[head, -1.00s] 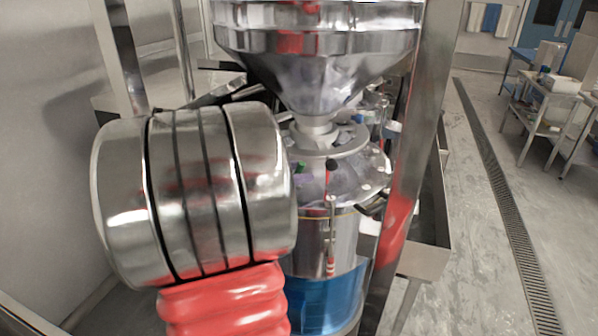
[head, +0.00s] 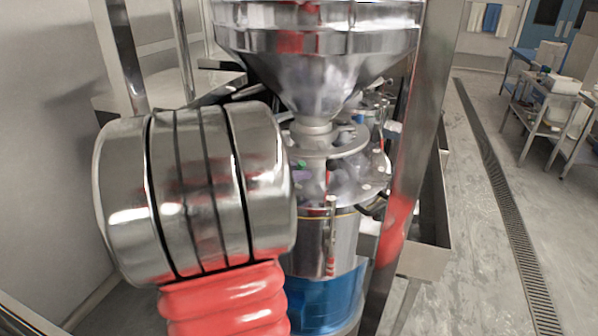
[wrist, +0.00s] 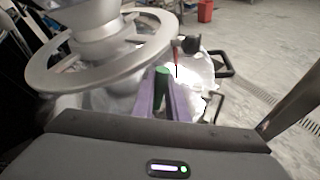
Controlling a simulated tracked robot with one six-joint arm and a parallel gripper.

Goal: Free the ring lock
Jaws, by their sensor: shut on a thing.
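In the wrist view, my gripper (wrist: 162,88) has its two purple fingers on either side of a small green handle (wrist: 161,75) and is shut on it. The green handle also shows as a small patch in the head view (head: 301,164). A grey metal ring (wrist: 103,62) with openings surrounds the neck below the hopper, just left of and above my fingers. It also shows in the head view (head: 328,141). Which part is the ring lock itself I cannot tell for certain. My own arm hides the left part of the grinder.
The steel hopper (head: 316,50) stands above the grinder body (head: 322,235). A black knob (wrist: 190,44) is right of my fingers. A steel post (head: 406,150) rises on the right. Open floor lies beyond, with carts (head: 548,110).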

